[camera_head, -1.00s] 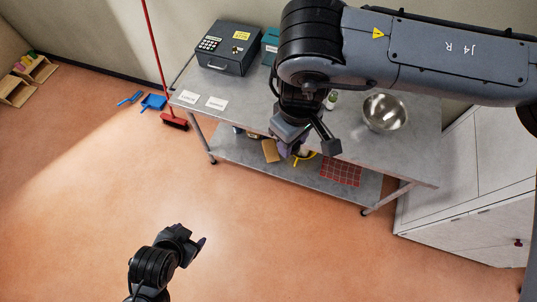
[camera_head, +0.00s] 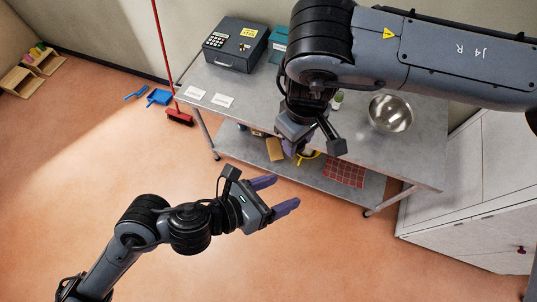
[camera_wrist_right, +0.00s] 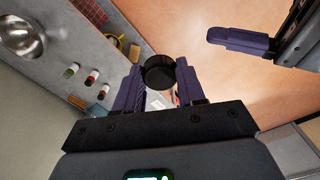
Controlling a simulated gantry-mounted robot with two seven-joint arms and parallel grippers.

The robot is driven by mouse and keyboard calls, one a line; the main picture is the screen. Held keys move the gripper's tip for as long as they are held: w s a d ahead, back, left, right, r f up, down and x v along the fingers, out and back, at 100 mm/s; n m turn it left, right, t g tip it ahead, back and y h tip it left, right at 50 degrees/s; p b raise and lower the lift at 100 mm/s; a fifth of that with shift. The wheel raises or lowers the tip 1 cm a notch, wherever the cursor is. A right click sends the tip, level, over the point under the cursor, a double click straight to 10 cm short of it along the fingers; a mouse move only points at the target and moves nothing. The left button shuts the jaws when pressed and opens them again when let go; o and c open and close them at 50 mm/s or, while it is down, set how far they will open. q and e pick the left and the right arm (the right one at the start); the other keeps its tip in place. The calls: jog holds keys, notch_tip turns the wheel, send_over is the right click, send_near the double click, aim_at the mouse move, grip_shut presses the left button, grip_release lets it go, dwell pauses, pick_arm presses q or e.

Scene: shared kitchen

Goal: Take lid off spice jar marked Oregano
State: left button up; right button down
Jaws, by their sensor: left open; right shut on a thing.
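My right gripper (camera_wrist_right: 159,78) is shut on a small jar with a round dark top (camera_wrist_right: 159,66) between its fingertips. The fingers hide its sides, and no marking on it can be read. In the head view, my right gripper (camera_head: 292,152) hangs in front of the worktable's near edge, and the jar is mostly hidden there. My left gripper (camera_head: 279,194) is open and empty, below it and apart from it, over the floor. One purple left finger (camera_wrist_right: 238,39) shows at upper right in the right wrist view, apart from the jar.
Several small jars (camera_wrist_right: 91,77) stand on the grey worktable (camera_head: 290,105); their labels are too small to read. A steel bowl (camera_head: 390,113), a grey cash box (camera_head: 236,43) and white cards (camera_head: 222,100) are also there. A red cloth (camera_head: 345,173) lies on the lower shelf.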

pick_arm(q)
jog(key=w+a+r+m+t, duration=0.1)
jog(key=w+a+r+m, duration=0.1)
jog(key=w+r, duration=0.35)
jog(key=shift+d+r+x, duration=0.1)
jog(key=shift+r+x, duration=0.1)
jog(key=shift+x, duration=0.95)
jog(key=shift+d+r+x, duration=0.1)
jog(key=shift+r+x, duration=0.05)
jog(key=shift+x, duration=1.05)
jog(key=shift+d+r+x, duration=0.1)
jog(key=shift+r+x, duration=0.1)
jog(key=shift+x, duration=0.95)
jog(key=shift+t, duration=0.3)
jog(key=c, duration=1.1)
pick_arm(e)
jog(key=c, duration=0.6)
grip_release()
